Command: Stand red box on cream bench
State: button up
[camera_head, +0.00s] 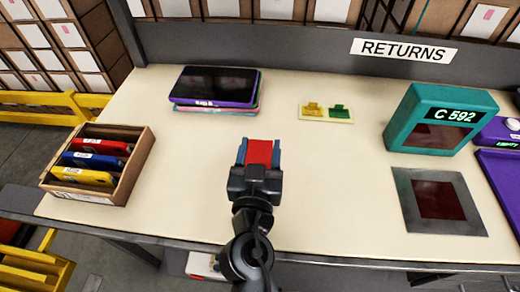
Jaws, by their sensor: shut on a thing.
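My gripper (257,165) is over the middle of the cream bench (320,185). It is shut on a red box (259,151), with the blue finger pads on either side of it. Only the top part of the red box shows; my gripper and wrist hide the rest. I cannot tell from this view whether the box touches the bench or is held above it.
A carton (134,178) with red, blue and yellow items stands at the left. A teal C 592 unit (408,125) and a grey framed panel (402,198) are at the right.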

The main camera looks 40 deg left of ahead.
jog(key=shift+f, duration=0.15)
jog(key=o, duration=1.1)
jog(key=shift+o, duration=0.2)
jog(key=shift+r+p, duration=0.75)
jog(key=shift+p, duration=0.2)
jog(key=b+v, duration=0.3)
jog(key=v, duration=0.9)
jog(key=shift+f, duration=0.1)
